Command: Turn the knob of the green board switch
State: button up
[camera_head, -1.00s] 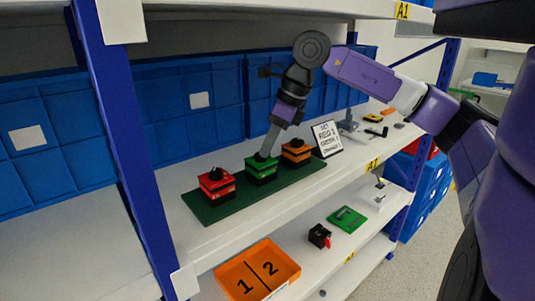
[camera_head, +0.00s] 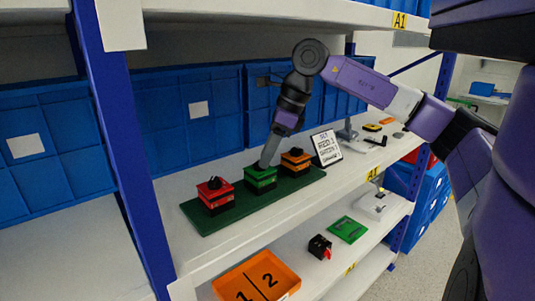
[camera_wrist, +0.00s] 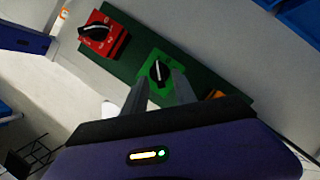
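The green switch (camera_head: 260,179) stands in the middle of a dark green base board (camera_head: 210,222) on the shelf. Its black knob with a white pointer line (camera_wrist: 159,71) shows in the wrist view. My gripper (camera_head: 266,161) reaches down over the green switch. In the wrist view its two grey fingers (camera_wrist: 159,92) are apart, with the knob just beyond and between their tips. I cannot tell whether the fingers touch the knob. In the head view the fingers hide most of the knob.
A red switch (camera_head: 215,194) stands left of the green one and an orange switch (camera_head: 295,161) right, both close by. A sign (camera_head: 327,147) stands behind the right end. Blue bins (camera_head: 180,115) line the back. A blue post (camera_head: 125,150) rises at the left.

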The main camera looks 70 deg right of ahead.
jog(key=v, duration=0.2)
jog(key=shift+s+d+r, duration=0.1)
jog(key=shift+s+r, duration=0.05)
jog(key=shift+r, duration=0.2)
jog(key=s+d+b, duration=0.1)
jog(key=s+d, duration=0.2)
jog(key=s, duration=0.8)
jog(key=shift+s+b, duration=0.4)
jog(key=shift+r, duration=0.1)
